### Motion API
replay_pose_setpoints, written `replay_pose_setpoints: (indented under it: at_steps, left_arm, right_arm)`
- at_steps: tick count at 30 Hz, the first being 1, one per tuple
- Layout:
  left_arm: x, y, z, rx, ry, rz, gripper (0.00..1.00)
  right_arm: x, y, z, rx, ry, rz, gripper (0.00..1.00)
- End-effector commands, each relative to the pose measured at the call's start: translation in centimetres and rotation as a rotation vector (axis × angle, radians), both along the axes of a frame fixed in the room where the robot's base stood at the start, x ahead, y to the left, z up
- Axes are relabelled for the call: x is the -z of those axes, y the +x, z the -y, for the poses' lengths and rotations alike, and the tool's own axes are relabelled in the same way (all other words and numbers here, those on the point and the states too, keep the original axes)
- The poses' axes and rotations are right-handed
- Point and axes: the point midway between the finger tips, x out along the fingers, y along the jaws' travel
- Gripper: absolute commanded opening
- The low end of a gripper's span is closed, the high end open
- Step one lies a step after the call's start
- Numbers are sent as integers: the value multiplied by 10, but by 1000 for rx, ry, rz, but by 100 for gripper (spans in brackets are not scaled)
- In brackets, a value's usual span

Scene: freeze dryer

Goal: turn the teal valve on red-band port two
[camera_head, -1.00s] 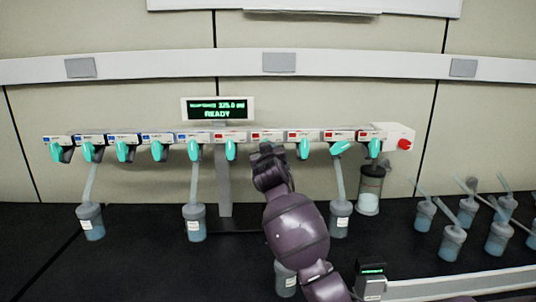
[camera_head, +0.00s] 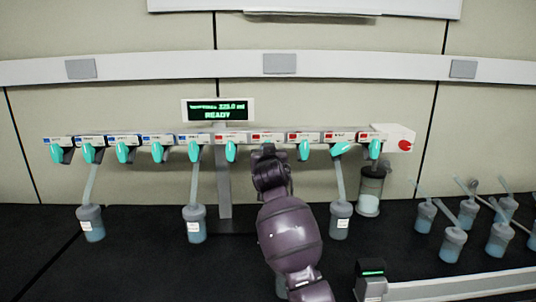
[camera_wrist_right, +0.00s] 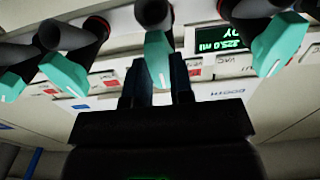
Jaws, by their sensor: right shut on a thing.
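A row of teal valves hangs under the manifold (camera_head: 110,140). Red-band labels mark the ports on its right half. My right gripper (camera_head: 268,152) is at the second red-band port (camera_head: 262,136) and hides its valve in the head view. In the right wrist view the gripper (camera_wrist_right: 159,82) has its two dark fingers on either side of a teal valve handle (camera_wrist_right: 157,50) and is shut on it. The handle points down between the fingers. Neighbouring teal valves (camera_head: 231,150) and (camera_head: 304,150) hang on both sides, apart from the gripper. My left gripper is out of view.
A display (camera_head: 218,110) reads READY above the manifold. Flasks hang at some ports, such as one flask (camera_head: 340,222) right of my arm. A red knob (camera_head: 405,145) is at the right end. Several loose flasks (camera_head: 453,244) stand at the right.

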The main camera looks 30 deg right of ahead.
Motion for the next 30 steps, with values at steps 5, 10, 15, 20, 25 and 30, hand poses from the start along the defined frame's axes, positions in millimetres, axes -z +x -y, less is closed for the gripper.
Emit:
replay_pose_setpoints:
  at_steps: [5,10,15,20,25,30]
  left_arm:
    - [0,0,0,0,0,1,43]
    - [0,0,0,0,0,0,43]
    - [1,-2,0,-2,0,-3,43]
    - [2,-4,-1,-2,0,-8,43]
    - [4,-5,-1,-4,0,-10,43]
    - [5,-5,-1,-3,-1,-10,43]
  right_arm:
    - [-1,0,0,0,-1,1,46]
    - [-1,0,0,0,-1,0,47]
    - [0,-2,-1,0,-1,-1,47]
    - [1,-13,-8,-1,0,0,47]
    - [1,-36,-23,-2,0,1,47]
    - [1,-61,-38,-1,1,1,47]
